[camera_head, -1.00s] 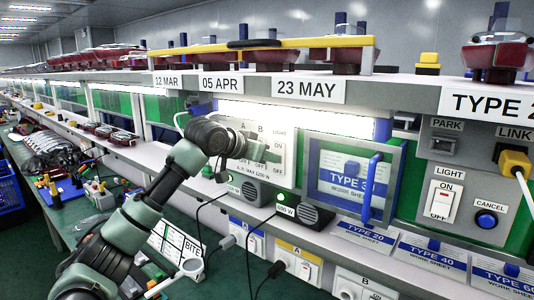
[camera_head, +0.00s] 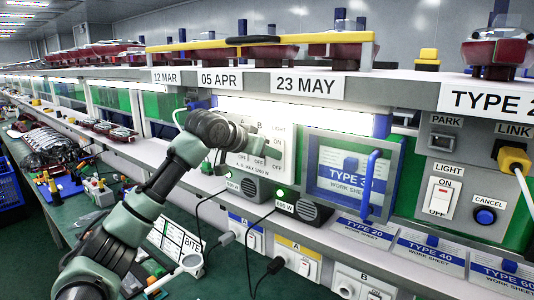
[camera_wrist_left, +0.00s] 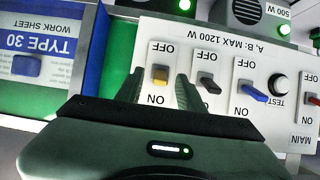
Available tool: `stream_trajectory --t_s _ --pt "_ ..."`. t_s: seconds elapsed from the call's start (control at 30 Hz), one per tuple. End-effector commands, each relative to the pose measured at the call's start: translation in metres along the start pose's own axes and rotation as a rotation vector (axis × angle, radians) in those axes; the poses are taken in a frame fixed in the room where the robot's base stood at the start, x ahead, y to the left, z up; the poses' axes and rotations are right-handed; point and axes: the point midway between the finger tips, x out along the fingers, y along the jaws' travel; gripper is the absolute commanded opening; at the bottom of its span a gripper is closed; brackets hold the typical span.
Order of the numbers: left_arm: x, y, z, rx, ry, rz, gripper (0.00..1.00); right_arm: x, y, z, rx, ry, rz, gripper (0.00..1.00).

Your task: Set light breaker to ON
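The breaker panel (camera_head: 250,170) is on the shelf wall in the head view, and my left gripper (camera_head: 274,149) is in front of its LIGHT column, covering the switch there. The left wrist view shows the panel upside down. My right gripper is in neither view.
A blue-handled TYPE 30 door (camera_head: 350,178) stands right of the panel. Two speaker-like power units (camera_head: 308,208) sit below it.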

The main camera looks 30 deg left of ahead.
Motion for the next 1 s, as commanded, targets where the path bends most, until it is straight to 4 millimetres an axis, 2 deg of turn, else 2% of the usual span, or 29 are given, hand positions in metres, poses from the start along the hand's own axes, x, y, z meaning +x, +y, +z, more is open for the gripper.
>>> stream_trajectory --t_s 0.13,0.4,0.5,0.67,1.0 --pt "-0.012 -0.001 0.002 0.001 0.003 -0.001 0.38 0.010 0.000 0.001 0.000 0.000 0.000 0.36" --pt "-0.058 -0.001 0.002 0.001 0.004 -0.001 0.38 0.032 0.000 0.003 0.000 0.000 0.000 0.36" --pt "-0.069 0.000 0.001 0.001 0.002 0.000 0.38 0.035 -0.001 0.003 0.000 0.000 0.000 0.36" --pt "-0.077 0.000 0.000 -0.001 0.000 0.000 0.38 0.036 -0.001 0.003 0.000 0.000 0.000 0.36" --pt "-0.077 0.000 0.000 0.000 0.000 0.000 0.38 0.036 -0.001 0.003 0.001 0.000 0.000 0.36"
